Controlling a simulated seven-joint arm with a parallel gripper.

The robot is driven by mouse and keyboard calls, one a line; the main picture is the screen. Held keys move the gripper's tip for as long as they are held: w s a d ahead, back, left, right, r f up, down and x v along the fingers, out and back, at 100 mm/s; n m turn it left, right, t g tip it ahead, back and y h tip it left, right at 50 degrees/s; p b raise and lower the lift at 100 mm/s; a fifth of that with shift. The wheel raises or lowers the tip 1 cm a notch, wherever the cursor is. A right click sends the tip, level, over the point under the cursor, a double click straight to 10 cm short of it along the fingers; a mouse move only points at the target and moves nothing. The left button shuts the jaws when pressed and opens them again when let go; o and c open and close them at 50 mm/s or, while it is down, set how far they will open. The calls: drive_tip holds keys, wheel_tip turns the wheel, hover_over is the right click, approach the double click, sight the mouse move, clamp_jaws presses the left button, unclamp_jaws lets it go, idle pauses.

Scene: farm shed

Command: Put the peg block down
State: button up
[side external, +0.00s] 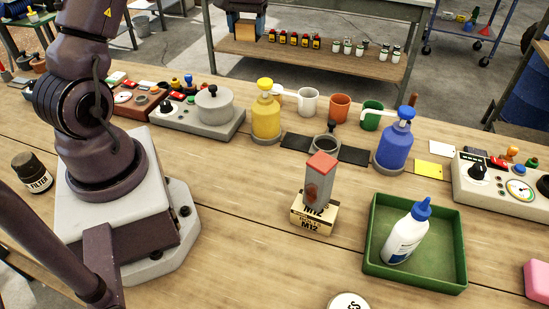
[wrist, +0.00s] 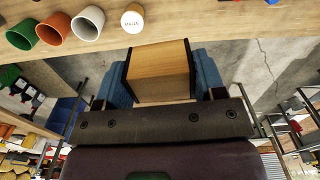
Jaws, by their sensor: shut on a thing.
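In the wrist view my gripper (wrist: 160,85) is shut on a wooden block, the peg block (wrist: 158,64), with a light wood face and dark edges. A blue finger lies along each side of it. The block shows in front of the floor and the edge of the bench, and I see no surface touching it. Its far side and any holes or pegs are hidden.
The wooden bench (side external: 245,225) has bare wood at front centre. A red-topped grey block (side external: 318,187) stands on an M12 box (side external: 312,218). A green tray (side external: 440,270) holds a white bottle (side external: 404,240). Dispensers, cups and instrument panels line the back. Cups (wrist: 54,28) also show in the wrist view.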

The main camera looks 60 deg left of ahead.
drive_tip(key=d, duration=1.5)
drive_tip(key=m, duration=0.1)
hover_over(274, 174)
wheel_tip(274, 174, down, 17)
drive_tip(key=shift+a+r, duration=0.1)
drive_tip(key=shift+f, duration=2.1)
drive_tip(key=shift+f, duration=0.1)
drive_tip(key=o, duration=1)
drive_tip(key=shift+c, duration=0.2)
